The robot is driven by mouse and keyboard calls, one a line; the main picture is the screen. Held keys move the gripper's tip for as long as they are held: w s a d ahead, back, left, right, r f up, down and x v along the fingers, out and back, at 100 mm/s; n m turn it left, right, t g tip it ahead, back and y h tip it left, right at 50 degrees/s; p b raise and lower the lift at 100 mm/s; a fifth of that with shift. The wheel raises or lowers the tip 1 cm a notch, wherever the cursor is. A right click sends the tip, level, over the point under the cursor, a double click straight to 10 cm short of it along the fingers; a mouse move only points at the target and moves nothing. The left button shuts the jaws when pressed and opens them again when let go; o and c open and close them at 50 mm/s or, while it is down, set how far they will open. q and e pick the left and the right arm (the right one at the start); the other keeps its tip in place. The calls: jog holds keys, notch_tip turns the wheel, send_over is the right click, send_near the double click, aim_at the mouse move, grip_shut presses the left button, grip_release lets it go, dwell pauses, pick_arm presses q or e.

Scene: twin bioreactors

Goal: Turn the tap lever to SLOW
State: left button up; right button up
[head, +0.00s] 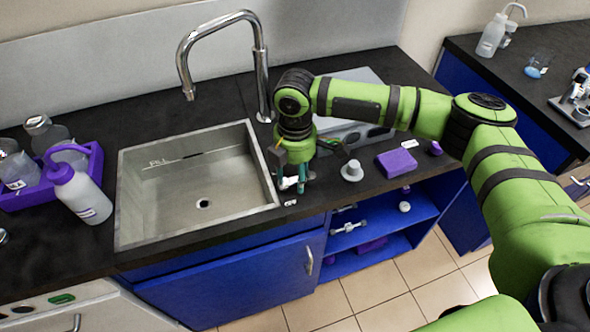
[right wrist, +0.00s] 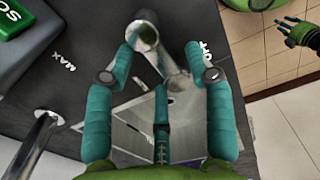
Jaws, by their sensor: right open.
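In the head view my right gripper (head: 292,185) is low at the counter's front edge, right of the sink, pointing down; it hides the tap lever there. In the right wrist view its teal fingers (right wrist: 170,85) are spread open. The metal tap lever (right wrist: 177,76), with a round metal end (right wrist: 144,36), shows between and beyond them; I cannot tell whether they touch. A MAX label (right wrist: 63,62) lies left of the lever, and a partly covered label (right wrist: 206,48) lies right. The tall tap (head: 262,80) stands behind the sink. My left gripper (right wrist: 296,28) is at the top right, fingers spread.
The steel sink (head: 129,200) is left of my right gripper. A grey knob-like piece (head: 351,171) and a purple block (head: 397,163) stand close on its right. A purple tray (head: 95,160) with bottles is at far left. A white bottle (head: 82,197) stands in front.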

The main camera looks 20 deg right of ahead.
grip_shut()
jog(key=shift+w+r+m+p, duration=0.1)
jog(key=shift+r+m+p, duration=0.15)
jog(key=shift+p, duration=0.4)
jog(key=m+p, duration=0.2)
jog(key=p, duration=0.1)
jog(key=w+m+p, duration=0.1)
jog(key=m+p, duration=0.1)
jog(key=p, duration=0.1)
jog(key=shift+d, duration=0.15)
pick_arm(q)
notch_tip(320, 180, up, 10)
jog(key=s+p, duration=0.1)
jog(key=p, duration=0.1)
jog(key=shift+p, duration=0.3)
pick_arm(e)
jog(key=shift+w+d+f+m, duration=0.1)
jog(key=shift+w+d+m, duration=0.1)
jog(key=shift+m, duration=0.4)
jog(key=shift+w+d+f+m, duration=0.1)
jog(key=shift+w+m, duration=0.1)
jog(key=shift+m, duration=0.35)
pick_arm(q)
jog(key=shift+s+f, duration=0.1)
pick_arm(e)
grip_release()
